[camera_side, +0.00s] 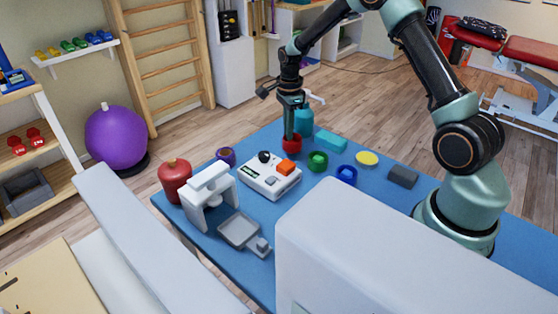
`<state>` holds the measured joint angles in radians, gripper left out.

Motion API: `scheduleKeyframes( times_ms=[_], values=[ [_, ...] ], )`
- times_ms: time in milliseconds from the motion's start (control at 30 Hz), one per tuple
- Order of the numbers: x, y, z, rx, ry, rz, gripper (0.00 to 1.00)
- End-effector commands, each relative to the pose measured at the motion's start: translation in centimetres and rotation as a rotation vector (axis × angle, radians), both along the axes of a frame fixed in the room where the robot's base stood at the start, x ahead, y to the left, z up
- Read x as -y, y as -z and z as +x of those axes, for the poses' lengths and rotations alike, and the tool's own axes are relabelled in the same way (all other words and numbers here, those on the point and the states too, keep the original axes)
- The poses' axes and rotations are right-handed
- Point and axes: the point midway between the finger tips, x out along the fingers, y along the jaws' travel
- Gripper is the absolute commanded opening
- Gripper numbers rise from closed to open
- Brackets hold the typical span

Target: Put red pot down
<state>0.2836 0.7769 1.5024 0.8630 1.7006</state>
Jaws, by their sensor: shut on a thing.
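A small red pot (291,146) is at the far side of the blue table, between the white device and a teal block. My gripper (291,136) points straight down over it and is shut on its upper part. The fingers hide part of the pot. Whether the pot's base touches the table or is slightly above it, I cannot tell.
Around the pot are a white device (258,180), a green ring-shaped pot (317,161), a blue one (345,175), a teal block (330,141) and a teal bottle (304,119).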

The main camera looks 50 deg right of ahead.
Motion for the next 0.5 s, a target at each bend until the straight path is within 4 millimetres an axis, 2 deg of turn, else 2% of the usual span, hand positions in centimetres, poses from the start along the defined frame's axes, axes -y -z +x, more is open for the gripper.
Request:
scheduleKeyframes(
  times_ms=[33,133,500],
  values=[
    [0.0,0.9,-0.1,-0.004,0.0,0.001,0.0],
    [0.0,1.7,0.0,-0.002,0.0,0.001,0.0],
    [0.0,2.0,0.0,0.0,0.0,0.0,0.0]
  ],
)
